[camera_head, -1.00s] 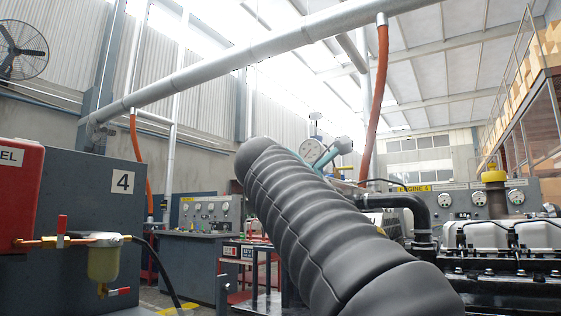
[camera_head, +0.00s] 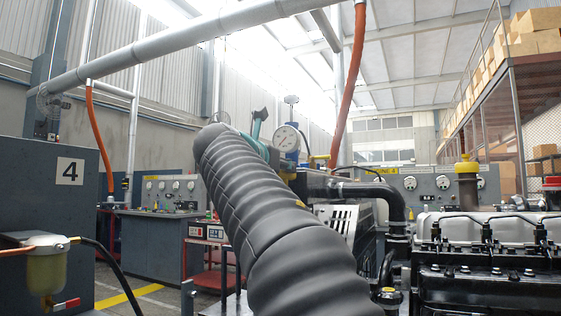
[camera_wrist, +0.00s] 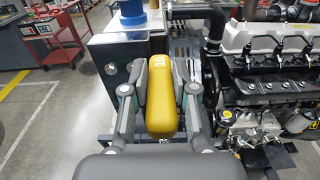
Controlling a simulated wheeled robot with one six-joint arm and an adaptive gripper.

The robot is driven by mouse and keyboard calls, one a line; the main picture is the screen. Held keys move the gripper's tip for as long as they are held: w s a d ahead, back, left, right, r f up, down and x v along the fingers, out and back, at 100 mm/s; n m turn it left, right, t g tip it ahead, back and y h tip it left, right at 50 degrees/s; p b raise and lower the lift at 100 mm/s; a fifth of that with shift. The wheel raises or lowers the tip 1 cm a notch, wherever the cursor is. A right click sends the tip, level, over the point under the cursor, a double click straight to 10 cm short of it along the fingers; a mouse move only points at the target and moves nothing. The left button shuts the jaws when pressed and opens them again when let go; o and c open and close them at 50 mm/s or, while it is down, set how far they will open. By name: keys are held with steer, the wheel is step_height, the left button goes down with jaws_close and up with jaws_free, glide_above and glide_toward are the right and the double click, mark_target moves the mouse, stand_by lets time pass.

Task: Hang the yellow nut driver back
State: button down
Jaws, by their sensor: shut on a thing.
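In the head view my sleeved arm hides most of my gripper. I cannot pick out a hanging place for the driver in either view.
A diesel engine (camera_wrist: 275,55) stands close on the right in the wrist view. A grey metal box (camera_wrist: 112,60) lies just beyond my left finger, with a blue cylinder (camera_wrist: 131,12) above. A round gauge (camera_head: 287,138) shows beside my arm. Open floor (camera_wrist: 55,115) lies on the left.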

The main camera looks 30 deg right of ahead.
steer(key=shift+f, duration=2.05)
steer(key=shift+f+b, duration=3.25)
steer(key=shift+f, duration=1.5)
steer(key=shift+f+b, duration=0.3)
steer(key=shift+f, duration=0.35)
steer(key=shift+c, duration=2.4)
jaws_free()
steer(key=shift+v, duration=1.95)
steer(key=shift+p+v, duration=0.5)
steer(key=shift+v, duration=2.35)
steer(key=shift+f, duration=0.1)
